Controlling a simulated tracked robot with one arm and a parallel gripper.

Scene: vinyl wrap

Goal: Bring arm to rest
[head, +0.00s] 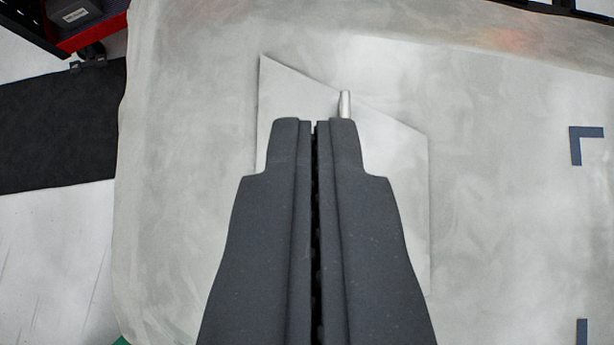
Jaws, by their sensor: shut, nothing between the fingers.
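My gripper (315,124) points away from the camera in the middle of the head view. Its two dark fingers are shut with only a thin dark line between them, and they hold nothing. Beyond and below the fingers lies a pale grey slanted panel (400,170) on a larger light grey surface (490,200). A small silver rod-like piece (345,103) shows just past the right fingertip. Its lower end is hidden behind the finger, and I cannot tell what it belongs to. The fingers hide much of the panel.
Dark blue corner marks (576,147) lie on the grey surface at the right. A black mat (60,125) lies on the floor at the left. A red and black cart or shelf (95,35) stands at the top left.

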